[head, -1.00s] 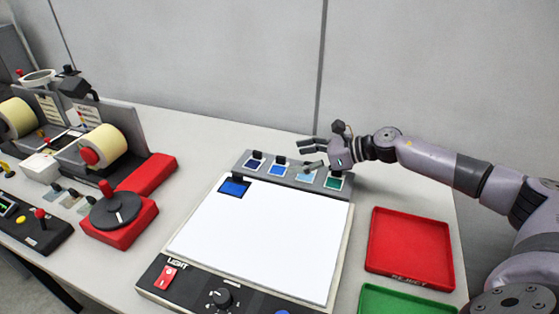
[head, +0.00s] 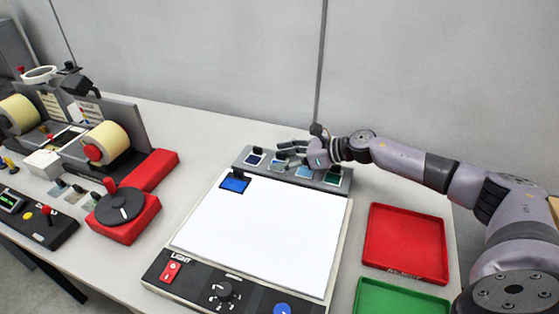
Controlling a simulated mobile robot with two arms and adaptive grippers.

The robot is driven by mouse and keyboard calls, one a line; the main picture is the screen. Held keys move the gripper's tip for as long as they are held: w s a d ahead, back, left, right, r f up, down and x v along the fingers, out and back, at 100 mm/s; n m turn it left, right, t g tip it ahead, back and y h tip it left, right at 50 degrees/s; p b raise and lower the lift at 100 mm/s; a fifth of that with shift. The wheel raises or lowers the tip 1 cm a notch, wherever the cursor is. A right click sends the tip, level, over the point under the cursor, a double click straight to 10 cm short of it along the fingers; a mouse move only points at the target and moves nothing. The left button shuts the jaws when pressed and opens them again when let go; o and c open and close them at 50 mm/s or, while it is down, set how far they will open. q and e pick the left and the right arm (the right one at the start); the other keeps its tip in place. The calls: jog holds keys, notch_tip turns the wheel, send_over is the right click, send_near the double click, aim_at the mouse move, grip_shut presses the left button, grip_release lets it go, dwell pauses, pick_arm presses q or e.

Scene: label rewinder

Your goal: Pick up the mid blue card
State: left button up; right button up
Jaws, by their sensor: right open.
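The mid blue card (head: 278,167) stands second from the left in the grey rack (head: 345,188) along the back of the light panel. My right gripper (head: 280,155) is open with its fingers over this card and partly hides it. I cannot tell whether the fingers touch it. A dark blue card (head: 254,160) is to its left, and a light blue card (head: 303,172) and a green card (head: 332,178) are to its right. My left gripper is not in view.
Another blue card (head: 235,184) lies at the back left of the white light panel (head: 262,235). A red tray (head: 405,243) and a green tray (head: 400,300) sit at right. A rewinder (head: 105,145) with a red crank base (head: 125,228) stands at left.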

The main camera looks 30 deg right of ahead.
grip_shut()
dwell(0.5)
